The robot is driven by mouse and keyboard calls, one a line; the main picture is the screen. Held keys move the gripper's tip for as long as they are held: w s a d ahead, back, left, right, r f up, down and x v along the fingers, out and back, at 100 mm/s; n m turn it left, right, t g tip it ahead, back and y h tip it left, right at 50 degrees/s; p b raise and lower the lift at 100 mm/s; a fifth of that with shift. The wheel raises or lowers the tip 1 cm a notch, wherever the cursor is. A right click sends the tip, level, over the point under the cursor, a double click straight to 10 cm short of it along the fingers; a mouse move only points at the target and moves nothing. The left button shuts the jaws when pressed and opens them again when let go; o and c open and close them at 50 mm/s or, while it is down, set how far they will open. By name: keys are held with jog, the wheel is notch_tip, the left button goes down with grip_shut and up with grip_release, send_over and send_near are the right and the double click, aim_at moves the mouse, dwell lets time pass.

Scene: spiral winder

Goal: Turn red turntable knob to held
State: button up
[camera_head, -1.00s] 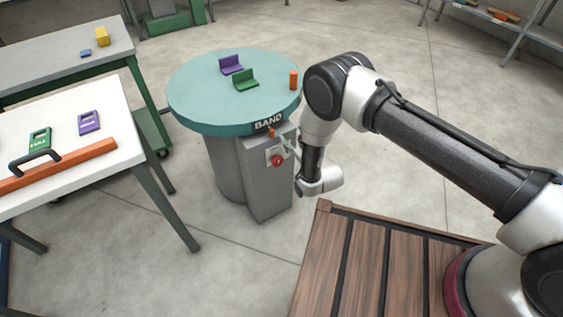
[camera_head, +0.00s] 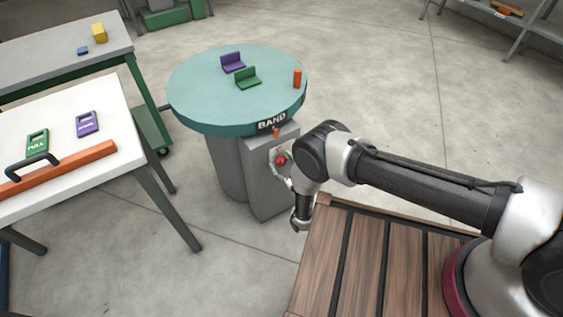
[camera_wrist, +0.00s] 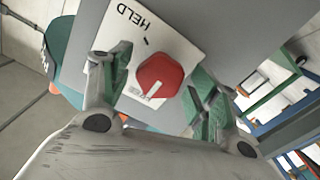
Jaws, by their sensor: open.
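The red knob (camera_wrist: 160,76) sits on a white plate (camera_wrist: 128,22) in the wrist view. HELD is printed upside down at the plate's top; a second label under the knob is partly covered. The knob's white pointer line points down-left, toward that lower label. My gripper (camera_wrist: 157,68) is open, one finger left of the knob and one right, with a gap on each side. I cannot tell how deep the fingers reach. In the head view the red knob (camera_head: 281,160) is on the grey pedestal (camera_head: 267,192), beside my wrist; my fingers are barely visible there.
The teal turntable (camera_head: 205,92) above carries a purple bracket (camera_head: 233,63), a green bracket (camera_head: 247,78) and an orange cylinder (camera_head: 297,78). A white table (camera_head: 80,155) stands left. A slatted wooden deck (camera_head: 370,265) lies at the front right.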

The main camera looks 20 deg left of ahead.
jog(key=shift+w+a, duration=0.4)
jog(key=shift+a, duration=0.05)
jog(key=shift+c, duration=0.3)
jog(key=c, duration=1)
jog(key=shift+o, duration=0.2)
